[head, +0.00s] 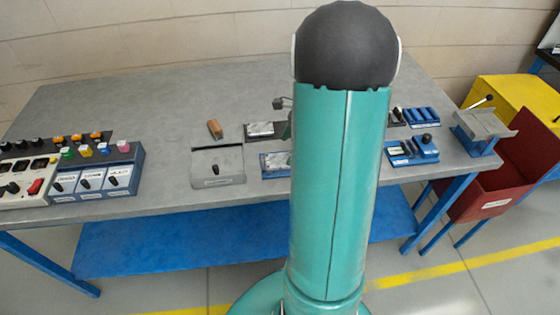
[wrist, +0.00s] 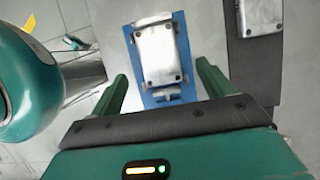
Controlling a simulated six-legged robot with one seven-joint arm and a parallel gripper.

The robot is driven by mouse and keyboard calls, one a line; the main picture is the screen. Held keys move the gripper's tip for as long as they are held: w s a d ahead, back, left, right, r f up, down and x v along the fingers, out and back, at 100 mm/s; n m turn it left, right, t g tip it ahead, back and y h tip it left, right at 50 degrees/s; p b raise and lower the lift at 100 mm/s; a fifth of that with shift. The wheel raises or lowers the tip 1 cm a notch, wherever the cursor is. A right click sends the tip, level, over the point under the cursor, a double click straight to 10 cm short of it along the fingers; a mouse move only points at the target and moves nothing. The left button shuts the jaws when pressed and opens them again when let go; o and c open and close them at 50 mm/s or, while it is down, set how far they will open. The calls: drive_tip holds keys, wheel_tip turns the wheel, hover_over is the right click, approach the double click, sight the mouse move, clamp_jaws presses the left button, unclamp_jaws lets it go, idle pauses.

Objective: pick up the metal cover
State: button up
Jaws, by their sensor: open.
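A silver metal cover (wrist: 157,52) with dark screws at its corners lies on a blue base (wrist: 148,97) in the wrist view. In the head view it shows near the table's front edge (head: 277,160), partly hidden by my arm. A second metal cover (wrist: 261,14) sits on a dark base at the upper right of the wrist view; it also shows farther back in the head view (head: 260,129). My gripper (wrist: 162,70) is open and empty, its green fingers apart on either side of the first cover's lower part. Contact and height are unclear.
A red bin (head: 505,185) stands off the right end.

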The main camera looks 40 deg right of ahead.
sight(281, 159)
drive_tip(key=x, duration=0.4)
drive_tip(key=shift+w+a+f, duration=0.1)
drive_tip(key=shift+a+f, duration=0.1)
drive_tip(key=shift+f, duration=0.1)
drive_tip(key=shift+c, duration=0.4)
drive_tip(key=c, duration=1.1)
drive_tip(key=shift+o, duration=0.2)
drive_tip(key=shift+r, duration=0.2)
drive_tip(key=shift+r, duration=0.65)
drive_tip(key=s+a+r, duration=0.9)
drive_tip(key=r, duration=0.2)
drive_tip(key=shift+s+a, duration=0.35)
drive_tip(key=shift+a, duration=0.05)
